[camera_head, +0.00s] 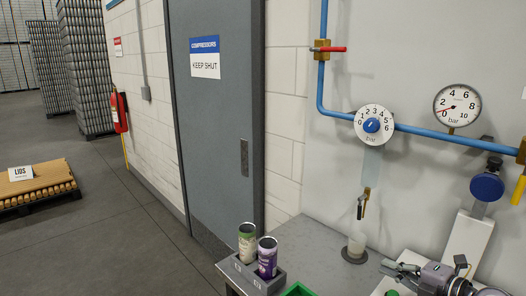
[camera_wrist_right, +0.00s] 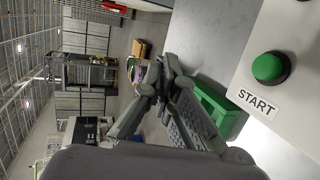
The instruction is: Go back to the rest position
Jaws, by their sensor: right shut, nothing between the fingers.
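My right gripper (camera_head: 392,268) shows at the lower right in the head view, above the grey worktop (camera_head: 325,238). In the right wrist view its fingers (camera_wrist_right: 160,68) come together, shut and with nothing between them. A green button (camera_wrist_right: 270,67) marked START sits on a pale panel at the right of the wrist view, apart from the fingers. The top of the button (camera_head: 392,293) also shows at the bottom edge of the head view, below the gripper. My left gripper is not in view.
A green can (camera_head: 247,243) and a purple can (camera_head: 267,257) stand in a grey holder (camera_head: 243,272) at the worktop's left. A green bin (camera_head: 298,290) is beside it. Blue pipes and gauges line the wall.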

